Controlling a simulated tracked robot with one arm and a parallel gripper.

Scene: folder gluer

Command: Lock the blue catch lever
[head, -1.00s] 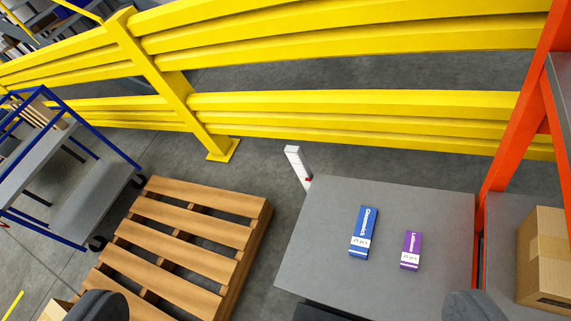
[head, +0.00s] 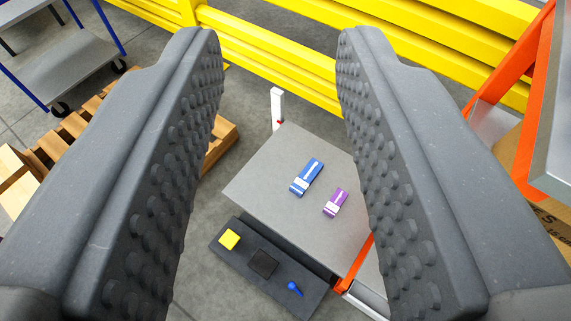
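A small blue catch lever (head: 295,288) sits at the right end of a dark panel (head: 228,263) in the head view. Whether the lever is locked cannot be told at this size.
A blue box (head: 306,177) and a purple box (head: 335,203) lie on the grey table (head: 262,165). Yellow guard rails (head: 265,57) run behind, an orange post (head: 520,90) stands right, a wooden pallet (head: 218,140) left.

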